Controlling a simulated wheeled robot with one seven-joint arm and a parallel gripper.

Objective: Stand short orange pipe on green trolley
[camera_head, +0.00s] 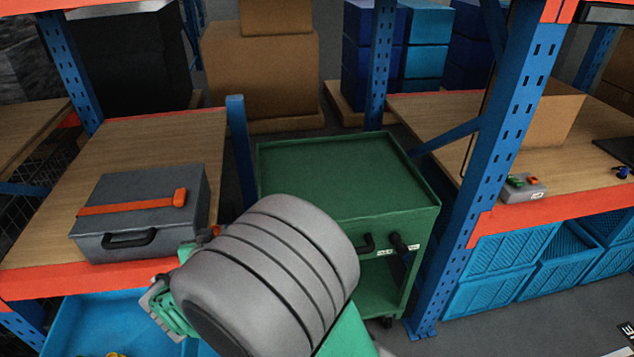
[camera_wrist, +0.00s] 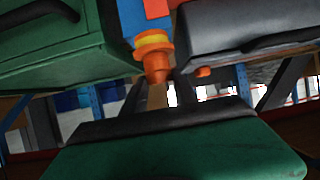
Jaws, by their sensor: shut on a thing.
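My gripper (camera_head: 195,244) is mostly hidden behind my own grey wrist link in the head view. It is shut on the short orange pipe (camera_wrist: 155,62), whose orange end with a yellow ring shows at the upper middle of the wrist view. In the head view only a small orange-red bit (camera_head: 213,230) shows beside the gripper. The green trolley (camera_head: 340,175) stands right of and beyond the gripper, with a bare top. Its side and dark handle show at the upper left of the wrist view (camera_wrist: 60,50). Where the fingers touch the pipe cannot be seen.
A grey case (camera_head: 150,190) with an orange strap lies on the wooden shelf (camera_head: 165,135) left of the trolley. A blue post (camera_head: 241,150) stands between shelf and trolley. A blue rack upright (camera_head: 470,170) rises close to the trolley's right. Cardboard boxes (camera_head: 260,75) stand behind.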

